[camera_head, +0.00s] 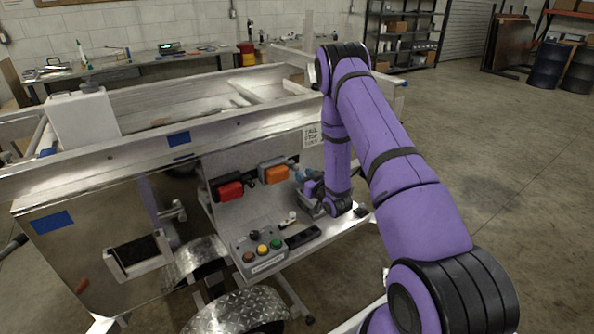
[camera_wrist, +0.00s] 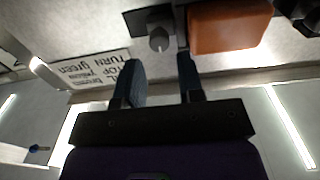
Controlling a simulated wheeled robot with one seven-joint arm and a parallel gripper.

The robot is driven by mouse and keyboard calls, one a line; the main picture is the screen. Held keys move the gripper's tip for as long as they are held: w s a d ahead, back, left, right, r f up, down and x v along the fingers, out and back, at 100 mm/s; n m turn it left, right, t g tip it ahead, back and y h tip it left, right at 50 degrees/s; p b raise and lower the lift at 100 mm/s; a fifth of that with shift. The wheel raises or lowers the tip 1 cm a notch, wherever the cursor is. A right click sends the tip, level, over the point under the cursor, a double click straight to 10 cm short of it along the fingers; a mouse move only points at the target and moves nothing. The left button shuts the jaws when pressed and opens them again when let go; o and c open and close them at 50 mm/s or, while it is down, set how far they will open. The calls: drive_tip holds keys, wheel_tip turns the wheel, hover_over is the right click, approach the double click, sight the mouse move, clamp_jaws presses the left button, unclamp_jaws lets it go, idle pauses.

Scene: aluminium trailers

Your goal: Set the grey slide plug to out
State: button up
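In the wrist view, a round grey plug (camera_wrist: 158,39) sits on a dark mount beside the orange box (camera_wrist: 228,26). I take it to be the grey slide plug. My gripper (camera_wrist: 159,62) is open, its two fingers apart. The plug shows just past the fingertips, in line with the gap; I cannot tell whether either finger touches it. In the head view my gripper (camera_head: 296,168) is at the panel, just right of the orange box (camera_head: 273,172). The plug is not clearly visible there, and its in or out setting cannot be told.
A red box (camera_head: 230,191) sits left of the orange one on the trailer panel. Below is a grey control box (camera_head: 260,250) with coloured buttons. A lettered label (camera_head: 311,135) is above my gripper; it also shows in the wrist view (camera_wrist: 92,72). The right floor is clear.

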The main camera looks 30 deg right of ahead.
sight(292, 166)
drive_tip(key=shift+w, duration=2.5)
